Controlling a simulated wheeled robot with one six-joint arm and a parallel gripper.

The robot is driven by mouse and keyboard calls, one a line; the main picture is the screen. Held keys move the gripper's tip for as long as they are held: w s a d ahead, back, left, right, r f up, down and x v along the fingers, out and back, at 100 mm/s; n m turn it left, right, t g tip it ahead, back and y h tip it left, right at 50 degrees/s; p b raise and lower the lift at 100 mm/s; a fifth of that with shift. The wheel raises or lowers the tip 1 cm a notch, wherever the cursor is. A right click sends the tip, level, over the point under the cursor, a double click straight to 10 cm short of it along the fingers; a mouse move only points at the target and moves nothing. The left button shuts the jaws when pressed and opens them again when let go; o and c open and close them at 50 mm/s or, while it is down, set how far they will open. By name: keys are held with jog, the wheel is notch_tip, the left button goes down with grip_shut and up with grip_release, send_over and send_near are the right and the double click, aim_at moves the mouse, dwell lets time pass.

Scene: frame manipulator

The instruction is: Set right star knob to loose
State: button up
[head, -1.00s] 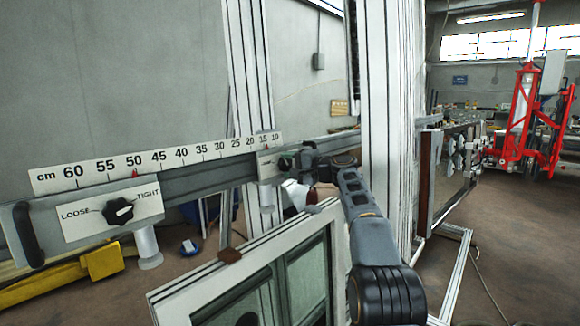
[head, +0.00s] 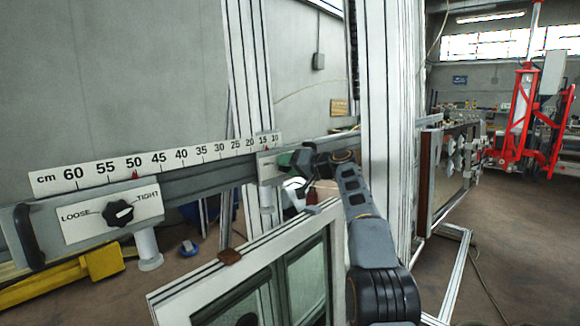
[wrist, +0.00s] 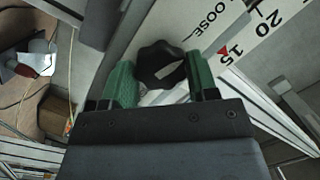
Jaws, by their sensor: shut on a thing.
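The right star knob (wrist: 158,62) is black with a pale pointer mark and sits between the green fingertips of my gripper (wrist: 165,84) in the wrist view. My gripper is shut on it. The word LOOSE shows on the white plate just up and right of the knob; the TIGHT word is out of sight. The pale mark slants up and to the right. In the head view my gripper (head: 288,159) is at the right end of the rail and hides most of this knob.
The left star knob (head: 118,213) sits on its LOOSE/TIGHT plate at the left. The centimetre scale (head: 100,171) runs along the rail, with red markers near 50 and 15. A white window frame (head: 270,246) stands below, and an upright white profile (head: 388,120) is close right of my arm.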

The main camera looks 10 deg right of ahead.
dwell(0.4)
jog(key=o, duration=0.9)
jog(key=b+v, duration=0.4)
jog(key=v, duration=0.9)
jog(key=shift+s+d+r, duration=0.1)
jog(key=shift+s+d, duration=0.15)
